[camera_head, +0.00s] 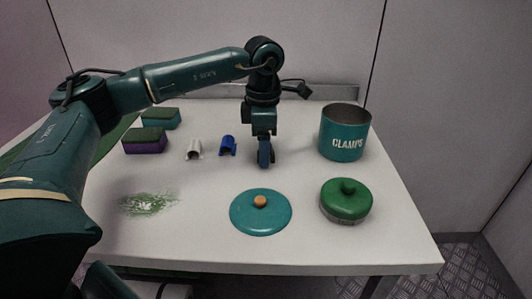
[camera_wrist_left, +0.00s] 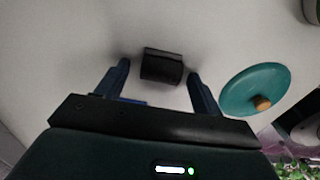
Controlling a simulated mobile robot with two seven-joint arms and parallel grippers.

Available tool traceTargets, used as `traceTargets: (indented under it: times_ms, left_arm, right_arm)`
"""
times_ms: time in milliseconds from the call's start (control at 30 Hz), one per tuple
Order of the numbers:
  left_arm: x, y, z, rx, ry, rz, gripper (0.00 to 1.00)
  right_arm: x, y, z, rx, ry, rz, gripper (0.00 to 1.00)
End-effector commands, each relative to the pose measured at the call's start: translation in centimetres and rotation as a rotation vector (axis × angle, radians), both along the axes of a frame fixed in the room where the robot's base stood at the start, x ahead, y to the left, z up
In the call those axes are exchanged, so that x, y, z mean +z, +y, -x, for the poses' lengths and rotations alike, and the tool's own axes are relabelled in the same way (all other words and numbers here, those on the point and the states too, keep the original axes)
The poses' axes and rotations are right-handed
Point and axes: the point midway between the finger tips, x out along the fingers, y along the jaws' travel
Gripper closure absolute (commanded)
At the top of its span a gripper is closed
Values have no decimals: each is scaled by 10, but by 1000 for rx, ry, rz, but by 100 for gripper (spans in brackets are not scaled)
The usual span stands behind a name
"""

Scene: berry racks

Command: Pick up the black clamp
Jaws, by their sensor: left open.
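The black clamp (camera_wrist_left: 161,66) lies on the white table in the left wrist view, between and slightly beyond the fingertips of my left gripper (camera_wrist_left: 159,71). The gripper is open, with one finger on each side of the clamp. I cannot tell whether either finger touches it. In the head view my left gripper (camera_head: 265,162) points straight down over the table, right of the blue clamp. The black clamp is not distinguishable there, apparently hidden by the gripper. My right gripper is not in view.
A white clamp (camera_head: 194,149) and a blue clamp (camera_head: 227,146) lie to the left. A teal canister marked CLAMPS (camera_head: 341,148) stands to the right. A teal lid (camera_head: 260,222) and a green brush (camera_head: 346,200) are in front. Two sponges (camera_head: 145,145) and green crumbs (camera_head: 149,204) are left.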

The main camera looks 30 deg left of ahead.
Motion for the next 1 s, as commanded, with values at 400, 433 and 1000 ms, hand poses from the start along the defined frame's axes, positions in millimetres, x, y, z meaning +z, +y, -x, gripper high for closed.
traceTargets:
  times_ms: [400, 433, 1000]
  left_arm:
    - [0, 0, 0, 0, 0, 0, 61]
    - [0, 0, 0, 0, 0, 0, 64]
    - [16, 0, -1, 0, -3, 1, 80]
  right_arm:
    - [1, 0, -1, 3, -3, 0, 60]
    - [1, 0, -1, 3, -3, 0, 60]
    - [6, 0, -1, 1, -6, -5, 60]
